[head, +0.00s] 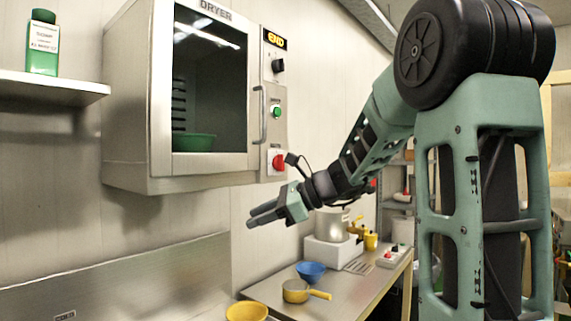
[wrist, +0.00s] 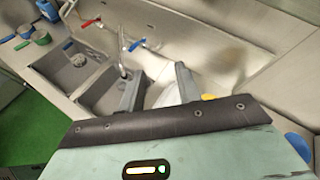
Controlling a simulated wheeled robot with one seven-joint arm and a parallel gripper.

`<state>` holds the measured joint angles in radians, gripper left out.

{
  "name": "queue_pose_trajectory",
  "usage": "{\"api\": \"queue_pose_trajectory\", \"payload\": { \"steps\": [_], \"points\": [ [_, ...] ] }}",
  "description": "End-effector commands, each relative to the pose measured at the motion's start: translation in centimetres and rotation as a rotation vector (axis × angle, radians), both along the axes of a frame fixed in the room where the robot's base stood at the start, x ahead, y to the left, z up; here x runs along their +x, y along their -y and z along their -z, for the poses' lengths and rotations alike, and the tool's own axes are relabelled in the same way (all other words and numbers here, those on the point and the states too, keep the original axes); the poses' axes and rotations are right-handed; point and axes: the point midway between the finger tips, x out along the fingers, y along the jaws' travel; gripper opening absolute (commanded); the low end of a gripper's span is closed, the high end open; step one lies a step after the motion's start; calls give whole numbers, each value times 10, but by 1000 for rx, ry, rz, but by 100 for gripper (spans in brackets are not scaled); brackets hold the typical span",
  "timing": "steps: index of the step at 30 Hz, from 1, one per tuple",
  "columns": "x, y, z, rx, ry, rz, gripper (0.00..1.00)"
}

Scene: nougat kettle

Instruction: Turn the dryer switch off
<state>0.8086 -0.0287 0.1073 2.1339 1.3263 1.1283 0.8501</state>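The dryer (head: 128,95) is a metal wall cabinet with a glass door, in the head view at left. Its right-hand panel bears a lit display reading "END" (head: 275,39), a black knob (head: 278,65), a green button (head: 277,112) and a red rotary switch (head: 279,161) at the bottom. The switch's exact setting is too small to read. My gripper (head: 259,216) is below the red switch and apart from it, pointing left. In the wrist view my gripper (wrist: 158,88) shows its two fingers apart with nothing held between them. The dryer is not visible there.
A green bowl (head: 193,141) is inside the dryer. A shelf (head: 45,86) holds a green bottle (head: 43,42). Below are a counter with a blue bowl (head: 311,271), a yellow pan (head: 296,291) and a pot (head: 331,224). The wrist view shows sinks (wrist: 70,68).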

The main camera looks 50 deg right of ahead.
Motion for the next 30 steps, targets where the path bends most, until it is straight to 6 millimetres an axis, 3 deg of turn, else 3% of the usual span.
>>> {"api": "queue_pose_trajectory", "payload": {
  "steps": [1, 3, 6, 9, 13, 17, 30],
  "points": [
    [-4, 44, -24, 80, 40, 130, 34],
    [-15, 92, -53, 187, 101, 270, 34],
    [-36, 147, -88, 303, 187, 418, 34],
    [-56, 182, -111, 378, 256, 509, 34],
    [-68, 201, -125, 421, 299, 555, 34],
    [-60, 202, -128, 429, 304, 559, 34],
    [26, 195, -130, 428, 301, 556, 34]
  ]
}}
